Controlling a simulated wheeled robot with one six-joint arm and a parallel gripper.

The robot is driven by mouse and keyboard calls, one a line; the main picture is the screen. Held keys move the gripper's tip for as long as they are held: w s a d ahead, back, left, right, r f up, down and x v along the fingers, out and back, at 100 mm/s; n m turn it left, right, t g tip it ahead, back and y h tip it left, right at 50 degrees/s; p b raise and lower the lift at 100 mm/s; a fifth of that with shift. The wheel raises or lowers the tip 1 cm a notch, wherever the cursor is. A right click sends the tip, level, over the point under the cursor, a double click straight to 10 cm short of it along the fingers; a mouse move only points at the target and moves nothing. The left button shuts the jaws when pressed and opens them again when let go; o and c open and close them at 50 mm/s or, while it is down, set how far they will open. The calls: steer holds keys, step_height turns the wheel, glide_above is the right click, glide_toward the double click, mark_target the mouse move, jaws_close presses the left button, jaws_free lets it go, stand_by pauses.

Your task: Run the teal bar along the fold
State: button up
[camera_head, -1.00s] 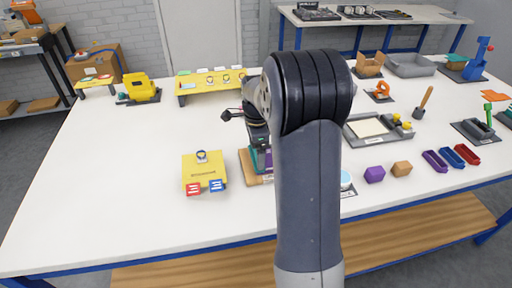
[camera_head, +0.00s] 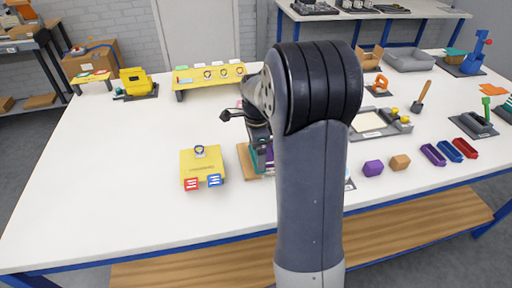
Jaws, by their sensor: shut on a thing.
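A small wooden board (camera_head: 250,174) lies on the white table just left of my forearm, which hides its right part. A teal piece (camera_head: 254,156), apparently the teal bar, shows at the board, beside some purple. My gripper (camera_head: 260,149) points down over the board, shut on what appears to be the teal bar. The fingertips are small and partly hidden. I cannot make out the fold, nor tell whether the bar touches it.
A yellow block (camera_head: 202,165) with red and blue tags stands left of the board. A yellow rack (camera_head: 209,78) stands behind.

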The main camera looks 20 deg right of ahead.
steer(key=shift+s, duration=0.35)
steer(key=shift+w+d+p, duration=0.15)
steer(key=shift+w+p, duration=0.4)
steer(key=shift+w, duration=0.55)
steer(key=shift+w, duration=0.1)
steer(key=shift+w+d+p, duration=0.2)
steer(key=shift+w+p, duration=0.3)
steer(key=shift+w, duration=0.3)
steer(key=shift+s+a, duration=0.1)
steer(key=shift+s, duration=0.45)
steer(key=shift+s, duration=0.15)
steer(key=shift+s+a, duration=0.2)
steer(key=shift+s, duration=0.7)
steer(key=shift+s, duration=0.1)
